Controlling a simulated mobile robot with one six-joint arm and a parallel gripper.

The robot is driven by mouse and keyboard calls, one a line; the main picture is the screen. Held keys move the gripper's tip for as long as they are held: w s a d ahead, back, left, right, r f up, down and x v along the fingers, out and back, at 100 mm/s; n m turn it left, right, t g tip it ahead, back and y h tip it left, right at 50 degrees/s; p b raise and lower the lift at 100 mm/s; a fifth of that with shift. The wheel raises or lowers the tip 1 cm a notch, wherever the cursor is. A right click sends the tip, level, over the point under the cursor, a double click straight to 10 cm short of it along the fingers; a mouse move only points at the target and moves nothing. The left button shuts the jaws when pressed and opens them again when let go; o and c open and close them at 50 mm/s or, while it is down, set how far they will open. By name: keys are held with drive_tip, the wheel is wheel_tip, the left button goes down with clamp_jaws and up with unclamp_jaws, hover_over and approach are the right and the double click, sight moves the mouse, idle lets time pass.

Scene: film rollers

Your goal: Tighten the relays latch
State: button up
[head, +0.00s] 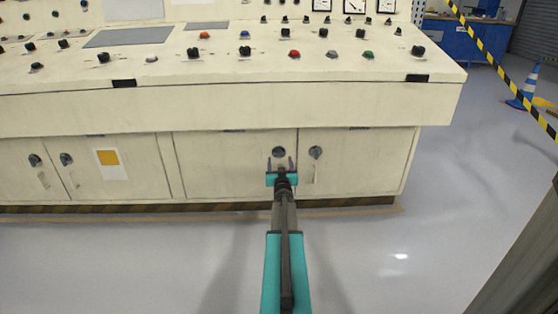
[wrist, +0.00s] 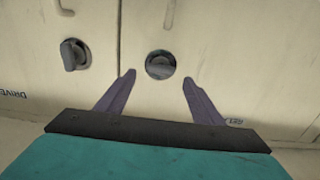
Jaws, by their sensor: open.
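Two dark round latches sit on neighbouring doors of the cream cabinet. One latch (head: 279,152) is just beyond my gripper (head: 281,164) in the head view. In the wrist view this latch (wrist: 160,64) lies ahead, between the lines of my fingers. The other latch (head: 315,152) is to its right in the head view; a protruding knob (wrist: 74,54) shows at left in the wrist view. My gripper (wrist: 158,92) is open, with two purple fingers apart and nothing between them.
The control desk (head: 230,100) overhangs the doors, with several knobs and buttons on top. A door handle (head: 314,175) hangs below the right latch. Another door with a yellow label (head: 108,158) is at left. The grey floor (head: 400,250) is clear; a blue-white cone (head: 524,88) stands far right.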

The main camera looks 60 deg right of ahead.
sight(279, 155)
drive_tip(key=shift+b+x, duration=0.7)
drive_tip(key=shift+x, duration=1.6)
drive_tip(key=c, duration=1)
